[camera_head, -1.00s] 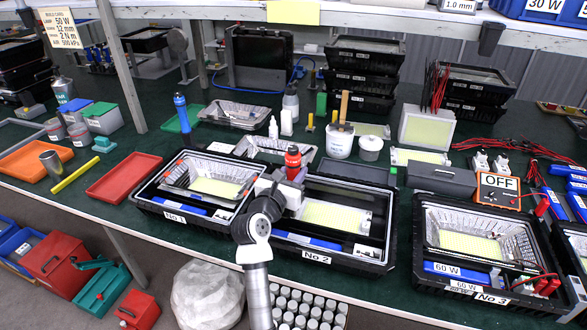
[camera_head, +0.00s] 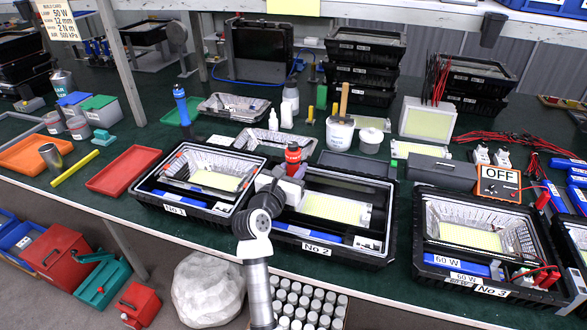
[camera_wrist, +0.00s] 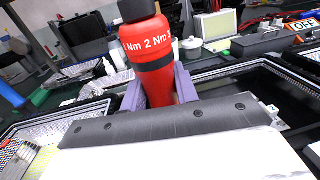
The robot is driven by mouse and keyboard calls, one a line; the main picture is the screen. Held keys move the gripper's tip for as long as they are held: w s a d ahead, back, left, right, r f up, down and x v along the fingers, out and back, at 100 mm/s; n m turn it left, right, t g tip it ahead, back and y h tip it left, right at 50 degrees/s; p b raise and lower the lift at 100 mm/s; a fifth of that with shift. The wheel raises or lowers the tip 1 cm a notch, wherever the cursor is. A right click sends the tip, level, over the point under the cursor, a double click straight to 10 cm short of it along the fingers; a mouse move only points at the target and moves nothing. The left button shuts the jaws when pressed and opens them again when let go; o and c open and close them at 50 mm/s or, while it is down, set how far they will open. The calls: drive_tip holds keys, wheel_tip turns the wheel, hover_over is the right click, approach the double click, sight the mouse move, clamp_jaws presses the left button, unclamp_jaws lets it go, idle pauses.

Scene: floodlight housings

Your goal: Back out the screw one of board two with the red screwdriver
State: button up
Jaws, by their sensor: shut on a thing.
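The red screwdriver (camera_head: 293,155) stands upright over the left part of housing No 2 (camera_head: 317,249). In the wrist view the screwdriver (camera_wrist: 148,50) has a black cap and the marking "Nm 2 Nm". My gripper (camera_wrist: 158,88) is shut on its red body, with a purple-grey finger on each side. The screwdriver's tip is hidden behind my wrist and the gripper body. In housing No 2 a pale yellow LED board (camera_head: 332,208) lies on the right side. Screw one is not visible; my arm covers the board's left end.
Housing No 1 (camera_head: 174,210) stands close on the left and housing No 3 (camera_head: 478,291) on the right, each with a reflector inside. A white pot (camera_head: 340,134) and a grey box (camera_head: 442,169) stand behind.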

drive_tip(key=shift+f, duration=0.75)
idle(1.7)
